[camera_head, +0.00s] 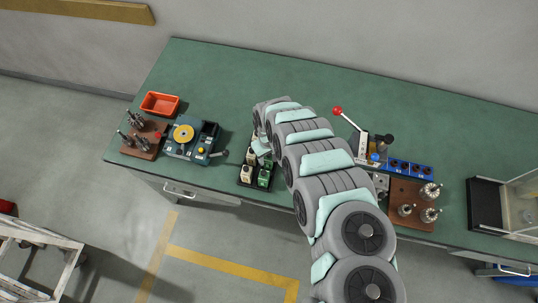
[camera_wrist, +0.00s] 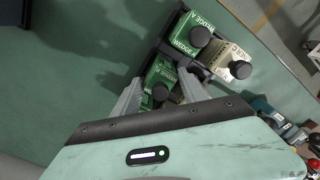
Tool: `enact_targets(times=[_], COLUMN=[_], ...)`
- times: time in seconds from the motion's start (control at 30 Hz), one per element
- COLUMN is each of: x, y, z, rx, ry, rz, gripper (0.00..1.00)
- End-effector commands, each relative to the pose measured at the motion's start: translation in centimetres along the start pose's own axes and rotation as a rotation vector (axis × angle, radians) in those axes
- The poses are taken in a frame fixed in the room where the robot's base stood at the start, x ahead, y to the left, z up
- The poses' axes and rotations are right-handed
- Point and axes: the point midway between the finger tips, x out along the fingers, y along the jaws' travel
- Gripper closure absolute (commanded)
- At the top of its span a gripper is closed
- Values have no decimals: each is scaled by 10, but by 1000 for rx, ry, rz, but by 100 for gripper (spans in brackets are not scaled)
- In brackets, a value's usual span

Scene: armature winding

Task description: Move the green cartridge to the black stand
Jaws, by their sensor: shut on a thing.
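A green cartridge (camera_wrist: 160,72) with a black knob lies between the two fingers of my gripper (camera_wrist: 158,88) in the wrist view, and the fingers are shut on it. It is in or just above a black rack (camera_head: 258,187); I cannot tell whether it is lifted. Another green cartridge (camera_wrist: 192,36), lettered "WEDGE A", and a cream cartridge (camera_wrist: 229,62) sit beside it. In the head view my gripper (camera_head: 262,147) is over the rack's far side, where a green cartridge (camera_head: 264,178) and a cream one (camera_head: 246,174) show at the front. I cannot single out a separate black stand.
Left of the rack stand a blue winding device (camera_head: 190,140), a brown board with metal parts (camera_head: 143,136) and a red bin (camera_head: 160,103). To the right are a red-knobbed lever press (camera_head: 349,120), a blue block (camera_head: 408,168) and another brown board (camera_head: 408,192). The back of the green bench is clear.

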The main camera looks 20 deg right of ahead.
Motion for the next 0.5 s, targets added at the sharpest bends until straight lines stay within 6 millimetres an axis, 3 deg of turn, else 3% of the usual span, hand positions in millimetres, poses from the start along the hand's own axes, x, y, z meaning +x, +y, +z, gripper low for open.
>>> enact_targets(times=[0.27, 0.3, 0.5], x=[0, 0, 0], y=[0, 0, 0], z=[0, 0, 0], rx=[0, 0, 0], ry=[0, 0, 0], rz=[0, 0, 0], gripper=[95, 46, 30])
